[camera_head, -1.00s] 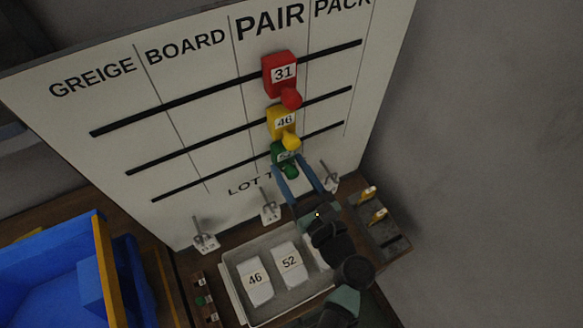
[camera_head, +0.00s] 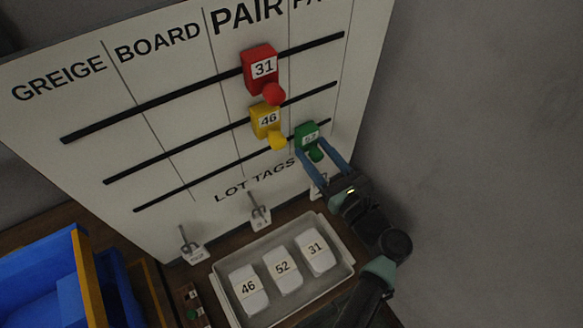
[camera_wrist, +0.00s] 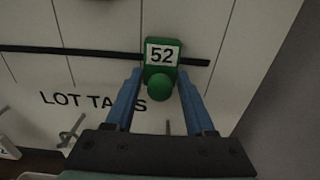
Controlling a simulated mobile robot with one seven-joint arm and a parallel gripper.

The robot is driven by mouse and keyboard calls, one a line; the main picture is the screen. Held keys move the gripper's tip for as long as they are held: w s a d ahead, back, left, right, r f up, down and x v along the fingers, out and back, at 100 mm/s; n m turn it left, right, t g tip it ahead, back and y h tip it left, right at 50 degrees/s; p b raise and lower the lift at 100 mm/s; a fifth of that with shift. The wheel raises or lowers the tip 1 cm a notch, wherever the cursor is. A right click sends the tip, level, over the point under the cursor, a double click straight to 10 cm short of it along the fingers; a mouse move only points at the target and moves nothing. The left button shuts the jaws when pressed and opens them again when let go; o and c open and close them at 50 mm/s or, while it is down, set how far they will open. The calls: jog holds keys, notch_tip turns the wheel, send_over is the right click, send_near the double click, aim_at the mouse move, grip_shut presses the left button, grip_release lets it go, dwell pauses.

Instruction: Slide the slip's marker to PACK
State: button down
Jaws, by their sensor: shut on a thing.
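The green marker (camera_head: 308,136), numbered 52, sits on the lowest rail of the white board (camera_head: 160,190). It is right of the line between the PAIR and PACK columns, in the PACK column. In the wrist view the green marker (camera_wrist: 163,52) is near the rail's right end, its round knob facing me. My gripper (camera_head: 320,153) has its blue fingers on both sides of the knob. The fingers also show in the wrist view (camera_wrist: 159,90). The red marker 31 (camera_head: 260,66) and yellow marker 46 (camera_head: 264,117) are on the upper rails under PAIR.
A grey tray (camera_head: 222,290) with white slips 46, 52 and 31 stands below the board. Hooks with tags (camera_head: 260,215) hang under LOT TAGS. A blue bin (camera_head: 45,265) is at lower left. The grey wall at right is clear.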

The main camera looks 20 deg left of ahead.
jog(key=shift+w+d+b, duration=0.4)
jog(key=shift+w+d, duration=0.6)
jog(key=shift+w, duration=0.15)
jog(key=c, duration=0.6)
grip_release()
jog(key=shift+w, duration=0.1)
jog(key=b+v, duration=0.2)
jog(key=v, duration=1.1)
jog(key=shift+a, duration=0.1)
